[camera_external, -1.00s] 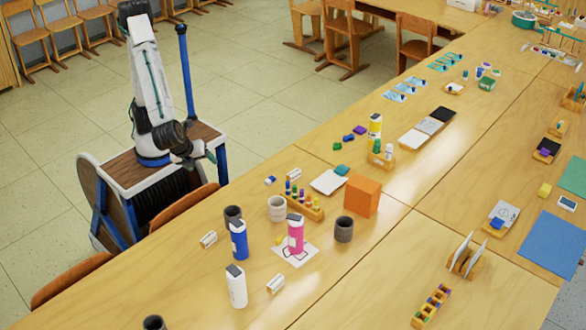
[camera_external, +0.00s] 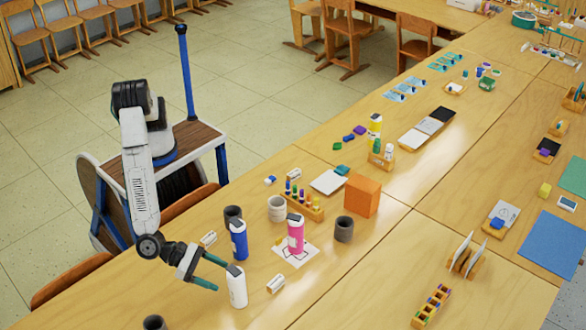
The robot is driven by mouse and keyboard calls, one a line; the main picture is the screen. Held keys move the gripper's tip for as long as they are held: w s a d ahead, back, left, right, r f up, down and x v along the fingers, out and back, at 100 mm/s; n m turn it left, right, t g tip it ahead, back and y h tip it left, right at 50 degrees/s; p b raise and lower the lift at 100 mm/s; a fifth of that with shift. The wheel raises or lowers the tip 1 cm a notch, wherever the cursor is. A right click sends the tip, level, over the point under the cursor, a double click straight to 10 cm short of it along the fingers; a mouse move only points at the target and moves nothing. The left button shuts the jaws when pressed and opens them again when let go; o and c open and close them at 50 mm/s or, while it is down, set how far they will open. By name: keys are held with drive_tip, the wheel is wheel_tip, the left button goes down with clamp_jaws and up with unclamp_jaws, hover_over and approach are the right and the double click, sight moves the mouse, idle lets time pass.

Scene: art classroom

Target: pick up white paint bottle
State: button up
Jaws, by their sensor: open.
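My gripper (camera_external: 220,275) is open and empty. Its teal fingers point right, toward the bottle, with the fingertips just left of its upper part. One finger comes close to the bottle's top; I cannot tell whether it touches. The bottle's base is in plain view.
A blue bottle (camera_external: 239,241) stands just behind the white one, and a pink bottle (camera_external: 296,236) is to the right on a paper sheet. A small white roll (camera_external: 276,284) lies right of the white bottle. A dark cup (camera_external: 154,323) sits at the front edge.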

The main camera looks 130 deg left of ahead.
sight(236, 282)
drive_tip(key=x, duration=0.7)
drive_tip(key=shift+w+r, duration=0.25)
drive_tip(key=shift+r, duration=0.1)
drive_tip(key=c, duration=1.3)
drive_tip(key=shift+c, duration=0.2)
